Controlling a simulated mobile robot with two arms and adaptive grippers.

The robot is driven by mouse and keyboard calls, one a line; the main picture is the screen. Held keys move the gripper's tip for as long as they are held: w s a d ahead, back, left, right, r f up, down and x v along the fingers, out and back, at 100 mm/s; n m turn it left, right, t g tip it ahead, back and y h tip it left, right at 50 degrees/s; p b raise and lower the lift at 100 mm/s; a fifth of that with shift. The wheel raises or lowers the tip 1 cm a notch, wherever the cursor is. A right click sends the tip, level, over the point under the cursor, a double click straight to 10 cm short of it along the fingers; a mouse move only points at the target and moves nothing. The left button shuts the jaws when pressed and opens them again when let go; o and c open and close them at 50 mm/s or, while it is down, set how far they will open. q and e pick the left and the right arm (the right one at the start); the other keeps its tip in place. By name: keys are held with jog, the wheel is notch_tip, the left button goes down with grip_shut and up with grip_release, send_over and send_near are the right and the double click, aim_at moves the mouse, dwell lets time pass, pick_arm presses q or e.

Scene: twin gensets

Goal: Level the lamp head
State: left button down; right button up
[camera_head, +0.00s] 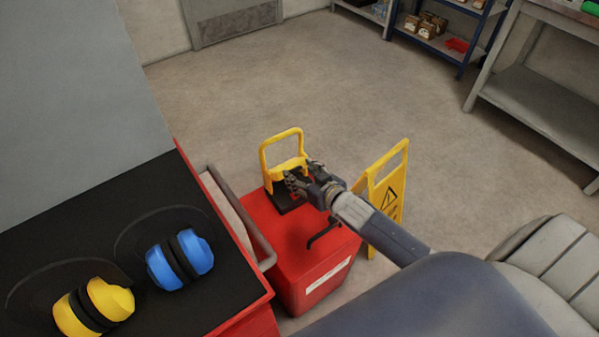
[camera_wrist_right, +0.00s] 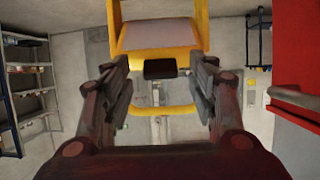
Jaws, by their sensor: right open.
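A yellow work lamp (camera_head: 264,158) with a looped yellow frame stands on a black base on top of the red cabinet (camera_head: 285,235). My right gripper (camera_head: 298,176) is at the lamp's right side, open, and covers part of it. In the right wrist view the lamp's yellow frame and pale panel (camera_wrist_right: 158,34) show at the top. A small black block (camera_wrist_right: 160,69) shows between the fingers of my right gripper (camera_wrist_right: 162,75). A yellow bar crosses lower down. I cannot tell whether a finger touches the lamp, nor the exact tilt of its head. My left gripper is out of view.
A yellow folding floor sign (camera_head: 388,190) stands just right of the red cabinet. A black-topped red bench with blue earmuffs (camera_head: 180,260) and yellow earmuffs (camera_head: 94,307) is at the left, with a grey rail (camera_head: 240,217) along its side. Floor beyond is clear.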

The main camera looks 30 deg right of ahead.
aim_at(290, 164)
jog(key=shift+w+a+f, duration=0.1)
jog(key=shift+w+f, duration=0.15)
jog(key=shift+w, duration=0.35)
grip_shut()
jog(key=shift+r+p, duration=0.35)
jog(key=shift+p, duration=0.35)
jog(key=w+r+g+p, duration=0.1)
jog(key=g+p, duration=0.1)
jog(key=p, duration=0.3)
jog(key=w+r+g+p, duration=0.1)
jog(key=g+p, duration=0.1)
jog(key=p, duration=0.4)
jog(key=shift+w+r+g, duration=0.3)
jog(key=shift+r+g, duration=0.05)
jog(key=shift+g, duration=0.05)
jog(key=shift+w+a+r+g+h+p, duration=0.1)
jog(key=shift+w+g+h+p, duration=0.3)
jog(key=shift+g+p, duration=0.4)
jog(key=shift+w+a+g+p, duration=0.1)
jog(key=shift+w+g+p, duration=0.2)
jog(key=shift+w+g, duration=0.25)
jog(key=shift+w+r, duration=0.1)
jog(key=shift+w, duration=0.3)
